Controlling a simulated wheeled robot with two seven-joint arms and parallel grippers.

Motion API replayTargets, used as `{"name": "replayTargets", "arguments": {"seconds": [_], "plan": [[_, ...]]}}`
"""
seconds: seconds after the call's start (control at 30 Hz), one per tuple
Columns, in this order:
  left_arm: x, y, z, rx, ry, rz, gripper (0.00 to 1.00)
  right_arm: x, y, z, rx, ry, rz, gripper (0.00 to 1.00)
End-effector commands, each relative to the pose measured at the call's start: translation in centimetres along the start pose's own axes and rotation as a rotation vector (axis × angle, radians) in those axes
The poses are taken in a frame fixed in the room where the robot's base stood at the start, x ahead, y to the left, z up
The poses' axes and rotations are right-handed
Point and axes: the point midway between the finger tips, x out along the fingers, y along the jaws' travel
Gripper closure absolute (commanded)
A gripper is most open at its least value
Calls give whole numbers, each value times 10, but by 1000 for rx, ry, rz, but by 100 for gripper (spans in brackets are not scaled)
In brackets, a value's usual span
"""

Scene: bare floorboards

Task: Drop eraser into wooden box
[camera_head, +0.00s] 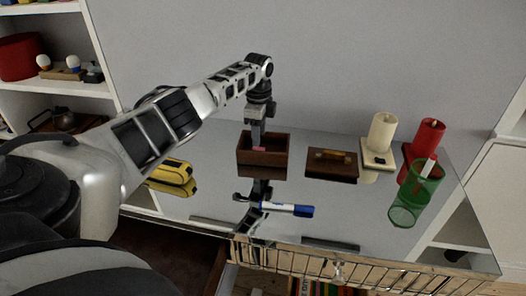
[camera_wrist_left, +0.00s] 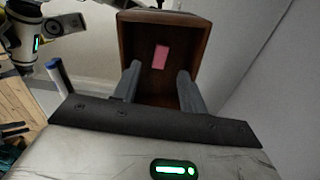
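The wooden box (camera_head: 263,158) is a small open brown box on the glossy table. In the left wrist view its open mouth (camera_wrist_left: 197,38) faces the camera. The pink eraser (camera_head: 259,148) shows at the box's opening. In the left wrist view the eraser (camera_wrist_left: 160,57) lies within the box outline, beyond the fingertips and clear of both fingers. I cannot tell if it touches the box floor. My left gripper (camera_head: 258,139) points down over the box. Its two fingers (camera_wrist_left: 158,78) are apart with nothing between them. My right gripper is not in view.
Right of the box are a dark wooden block (camera_head: 332,166), a cream candle (camera_head: 382,132), a red candle (camera_head: 430,134) and a green glass (camera_head: 424,184). A blue-and-white marker (camera_head: 285,209) lies in front. A yellow-black case (camera_head: 170,178) is at left. A wire basket (camera_head: 340,274) is below the front edge.

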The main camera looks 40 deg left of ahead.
Motion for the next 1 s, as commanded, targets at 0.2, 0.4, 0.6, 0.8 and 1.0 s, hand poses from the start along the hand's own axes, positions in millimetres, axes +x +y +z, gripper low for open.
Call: {"name": "replayTargets", "arguments": {"seconds": [0.2, 0.4, 0.6, 0.8, 1.0], "plan": [[-3, 0, 0, 0, 0, 0, 58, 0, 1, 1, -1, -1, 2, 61], [-32, -1, 0, 2, 1, -4, 58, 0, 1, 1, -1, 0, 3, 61], [-82, -1, 0, 0, 2, -6, 58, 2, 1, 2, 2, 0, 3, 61], [-126, -1, 0, 0, 2, -4, 58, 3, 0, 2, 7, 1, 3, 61], [-153, 0, -1, 1, 2, -2, 58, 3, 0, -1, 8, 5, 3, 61]]}}
